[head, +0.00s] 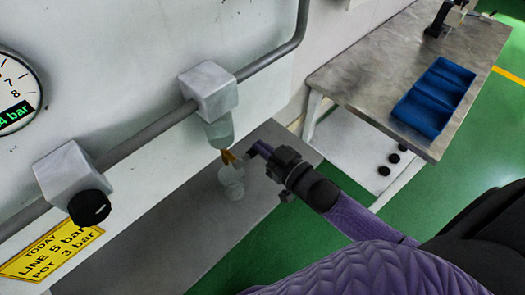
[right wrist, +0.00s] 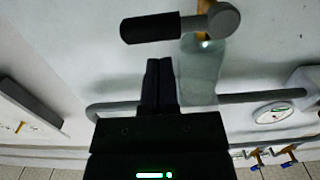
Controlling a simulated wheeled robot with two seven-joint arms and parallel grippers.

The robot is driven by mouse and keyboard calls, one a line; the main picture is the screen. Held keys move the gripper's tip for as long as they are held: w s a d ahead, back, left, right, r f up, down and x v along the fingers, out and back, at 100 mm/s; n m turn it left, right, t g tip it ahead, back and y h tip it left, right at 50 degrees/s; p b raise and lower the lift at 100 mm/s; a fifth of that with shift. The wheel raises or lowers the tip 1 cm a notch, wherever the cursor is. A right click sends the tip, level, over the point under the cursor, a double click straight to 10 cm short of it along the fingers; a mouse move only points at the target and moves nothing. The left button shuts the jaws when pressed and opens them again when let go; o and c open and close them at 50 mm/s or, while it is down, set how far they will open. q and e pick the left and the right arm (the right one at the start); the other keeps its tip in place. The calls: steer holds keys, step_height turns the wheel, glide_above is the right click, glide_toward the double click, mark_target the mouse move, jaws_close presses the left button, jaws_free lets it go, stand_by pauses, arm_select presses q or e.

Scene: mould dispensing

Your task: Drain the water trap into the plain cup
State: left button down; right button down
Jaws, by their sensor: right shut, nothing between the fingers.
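The water trap (head: 219,132) is a clear, pale green bowl hanging under a white block on the wall pipe, with a brass drain (head: 228,157) at its bottom. The bowl also shows in the right wrist view (right wrist: 203,72), beside a black bar-shaped handle (right wrist: 150,28). The plain cup (head: 231,182), pale and translucent, stands upright on the grey bench below the drain. My right gripper (head: 254,150) is shut and empty, just right of the drain. Its dark fingers (right wrist: 158,84) lie beside the bowl; I cannot tell whether they touch anything. My left gripper is out of view.
A black-knobbed regulator (head: 89,208) sits left on the pipe, near a gauge (head: 14,95) and a yellow sign (head: 50,252) reading "LINE 5 bar, POT 3 bar". A steel table (head: 390,65) with a blue divided tray (head: 434,97) stands right. The grey bench (head: 165,240) is clear in front.

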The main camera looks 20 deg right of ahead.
steer(key=shift+f, duration=0.4)
steer(key=shift+f, duration=0.1)
